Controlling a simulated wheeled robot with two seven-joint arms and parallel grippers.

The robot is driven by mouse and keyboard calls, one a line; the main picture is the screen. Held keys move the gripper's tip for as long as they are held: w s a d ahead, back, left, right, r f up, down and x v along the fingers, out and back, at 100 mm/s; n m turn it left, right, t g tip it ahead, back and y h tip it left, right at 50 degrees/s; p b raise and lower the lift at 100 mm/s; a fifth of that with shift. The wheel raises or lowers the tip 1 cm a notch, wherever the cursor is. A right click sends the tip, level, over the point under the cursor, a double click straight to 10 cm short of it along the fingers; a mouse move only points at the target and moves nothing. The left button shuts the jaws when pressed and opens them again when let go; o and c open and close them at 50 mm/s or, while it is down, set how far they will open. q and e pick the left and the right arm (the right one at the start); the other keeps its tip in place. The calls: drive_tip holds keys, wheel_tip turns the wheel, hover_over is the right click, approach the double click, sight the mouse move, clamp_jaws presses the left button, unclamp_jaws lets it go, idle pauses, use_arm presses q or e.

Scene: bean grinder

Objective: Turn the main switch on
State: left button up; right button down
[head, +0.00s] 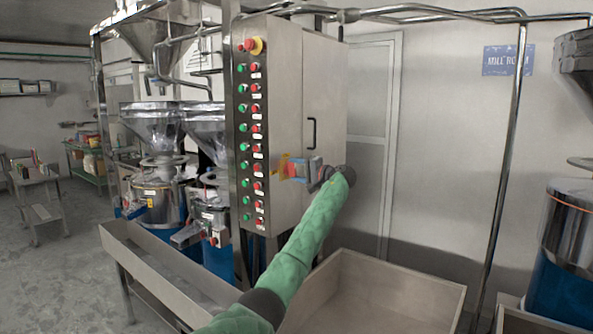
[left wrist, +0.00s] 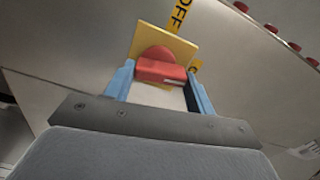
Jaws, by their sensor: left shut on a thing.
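The main switch is a red knob (left wrist: 158,70) on a yellow plate (left wrist: 184,47), with a black-on-yellow OFF label (left wrist: 180,14) beside it. In the head view the yellow plate (head: 283,163) is on the side of the steel control cabinet (head: 323,80). My left gripper (head: 297,170) reaches the switch from the right. In the left wrist view its blue fingers (left wrist: 161,80) are on both sides of the red knob, shut on it. A second yellow label is partly hidden behind the right finger. My right gripper is out of view.
Green and red buttons (head: 257,126) run down the cabinet's front, with a red emergency stop (head: 254,46) on top. A black door handle (head: 311,133) is above my left forearm. An open bin (head: 376,290) and a steel trough (head: 150,262) stand below.

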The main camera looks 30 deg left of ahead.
use_arm(q)
drive_tip(key=shift+w+r+m, duration=0.1)
drive_tip(key=shift+r+m, duration=0.05)
drive_tip(key=shift+m, duration=0.95)
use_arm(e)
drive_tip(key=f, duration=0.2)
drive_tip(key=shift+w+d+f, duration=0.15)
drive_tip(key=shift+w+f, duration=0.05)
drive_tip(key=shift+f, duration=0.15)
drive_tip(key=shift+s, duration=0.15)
use_arm(q)
drive_tip(key=o, duration=0.8)
drive_tip(key=shift+o, duration=0.9)
drive_tip(key=shift+w+d, duration=0.1)
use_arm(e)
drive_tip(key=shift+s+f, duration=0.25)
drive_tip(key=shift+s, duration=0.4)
use_arm(q)
drive_tip(key=shift+d, duration=0.1)
